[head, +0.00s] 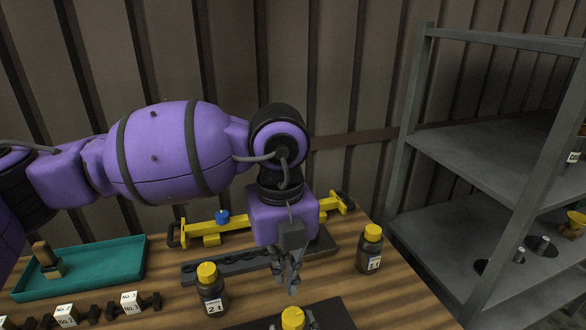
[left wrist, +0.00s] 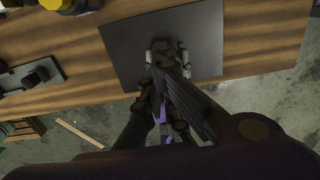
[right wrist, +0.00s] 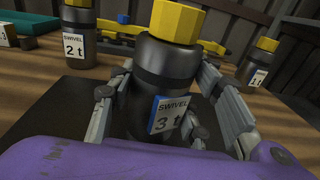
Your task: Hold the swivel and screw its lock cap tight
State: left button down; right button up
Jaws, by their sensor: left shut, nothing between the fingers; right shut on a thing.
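The swivel marked 3 t (right wrist: 160,90) is a dark bottle-like part with a yellow lock cap (right wrist: 180,22), standing upright in the right wrist view. My right gripper (right wrist: 165,115) is shut around its body. In the head view only its yellow cap (head: 293,318) shows clearly at the bottom edge, with the right fingers beside it. My left gripper (head: 291,283) is shut and empty, pointing down just above and behind that cap in the picture. It also shows in the left wrist view (left wrist: 165,65) over the dark mat. Whether it touches the cap cannot be told.
Swivels marked 2 t (head: 211,292) and 1 t (head: 370,252) stand on either side. A dark mat (left wrist: 120,45) lies under the work. A yellow fixture (head: 195,232), a teal tray (head: 100,268) and labelled blocks (head: 131,305) are behind and left. A grey shelf (head: 470,165) stands right.

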aim_at(293, 320)
pick_arm(q)
notch_tip(293, 320, down, 7)
dwell(0.5)
jog(key=shift+f, duration=0.25)
jog(key=shift+s, duration=0.2)
dwell(0.4)
jog(key=shift+d, duration=0.65)
jog(key=shift+w, duration=0.1)
